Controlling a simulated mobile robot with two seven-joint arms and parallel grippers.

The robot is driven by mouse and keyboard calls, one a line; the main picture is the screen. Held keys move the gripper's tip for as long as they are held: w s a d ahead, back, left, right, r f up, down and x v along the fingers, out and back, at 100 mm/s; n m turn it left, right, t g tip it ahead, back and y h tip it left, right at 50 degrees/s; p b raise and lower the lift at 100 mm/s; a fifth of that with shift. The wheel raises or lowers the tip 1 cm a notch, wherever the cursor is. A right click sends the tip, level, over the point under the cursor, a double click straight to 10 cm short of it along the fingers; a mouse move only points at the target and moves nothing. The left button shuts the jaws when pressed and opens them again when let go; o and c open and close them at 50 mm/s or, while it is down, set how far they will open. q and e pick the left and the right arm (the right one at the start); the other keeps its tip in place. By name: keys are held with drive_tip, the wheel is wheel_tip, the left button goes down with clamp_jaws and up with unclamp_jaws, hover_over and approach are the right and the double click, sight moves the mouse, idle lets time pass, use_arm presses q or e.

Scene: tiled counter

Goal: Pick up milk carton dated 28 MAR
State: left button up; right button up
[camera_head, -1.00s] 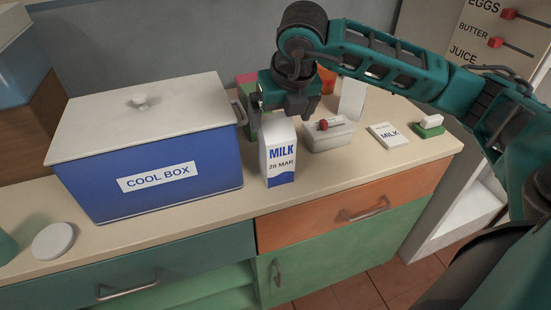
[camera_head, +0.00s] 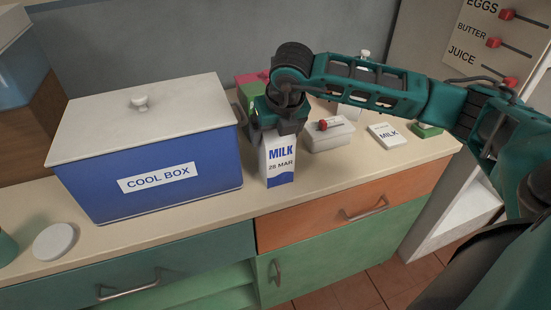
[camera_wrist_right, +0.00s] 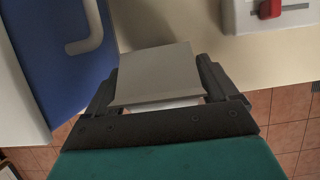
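The white and blue milk carton (camera_head: 279,168), marked MILK and 28 MAR, stands upright on the counter just right of the cool box. My right gripper (camera_head: 278,132) is at its top from above, with fingers pointing down. In the right wrist view the carton's pale top (camera_wrist_right: 157,76) lies between the two dark fingers of the right gripper (camera_wrist_right: 160,64). The fingers are close to both sides; whether they press on it I cannot tell. The gripper hides the carton's top in the head view.
A blue cool box (camera_head: 200,185) with a white lid stands close on the left. The counter's front edge is near.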

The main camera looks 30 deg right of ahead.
drive_tip(key=shift+r, duration=0.15)
clamp_jaws()
idle(0.5)
